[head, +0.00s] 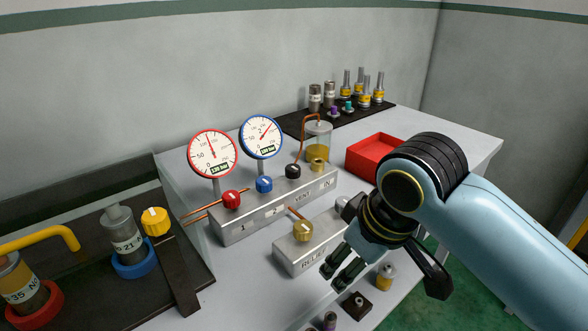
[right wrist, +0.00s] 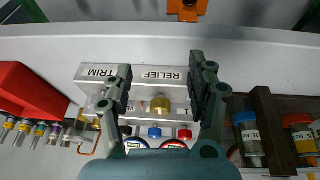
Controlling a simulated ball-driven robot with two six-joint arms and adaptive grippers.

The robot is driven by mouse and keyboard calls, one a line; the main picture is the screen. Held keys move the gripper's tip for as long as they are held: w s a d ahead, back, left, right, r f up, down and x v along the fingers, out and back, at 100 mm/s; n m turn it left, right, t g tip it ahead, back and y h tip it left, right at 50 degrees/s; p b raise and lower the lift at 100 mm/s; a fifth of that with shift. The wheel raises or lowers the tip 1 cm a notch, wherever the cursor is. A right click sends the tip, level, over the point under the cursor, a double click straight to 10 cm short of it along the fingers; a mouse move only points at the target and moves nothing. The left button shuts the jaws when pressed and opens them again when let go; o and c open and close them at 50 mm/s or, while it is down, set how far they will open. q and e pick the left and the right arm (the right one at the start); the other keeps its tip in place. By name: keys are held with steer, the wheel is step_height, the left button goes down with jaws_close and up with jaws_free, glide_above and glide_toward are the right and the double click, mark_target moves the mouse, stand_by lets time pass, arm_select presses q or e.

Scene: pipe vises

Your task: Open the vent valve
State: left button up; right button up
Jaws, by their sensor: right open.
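The manifold block (head: 270,212) carries a red knob (head: 231,199), a blue knob (head: 264,184) and a black knob (head: 292,171). The black knob stands above the label VENT and has a pale mark on top. In the right wrist view the black knob (right wrist: 127,131) is small, partly behind a finger. My right gripper (head: 337,275) is open and empty, in front of the relief block (head: 300,252), to the right of and nearer than the black knob. The wrist view shows its fingers (right wrist: 160,72) spread apart, with the brass relief knob (right wrist: 160,104) between them in the picture. My left gripper is not in view.
A red gauge (head: 212,154) and a blue gauge (head: 261,137) stand behind the manifold. A red tray (head: 372,155) lies right. A dark rack with several bottles (head: 316,97) is at the back. A dark bench with cylinders (head: 122,235) is left.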

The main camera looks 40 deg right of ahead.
steer(key=w+d+r, duration=0.1)
steer(key=w, duration=0.3)
steer(key=w+d+r, duration=0.1)
steer(key=w, duration=0.3)
steer(key=w+d+r, duration=0.1)
steer(key=w, duration=0.3)
steer(key=shift+d+r, duration=0.2)
steer(key=shift+r, duration=0.1)
glide_toward(293, 167)
steer(key=shift+m+t+y, duration=0.3)
steer(key=shift+t+y, duration=0.1)
steer(key=x, duration=0.9)
steer(key=shift+s+d+f, duration=0.2)
steer(key=shift+s+d, duration=0.1)
steer(key=shift+c, duration=0.3)
steer(key=c, duration=1.1)
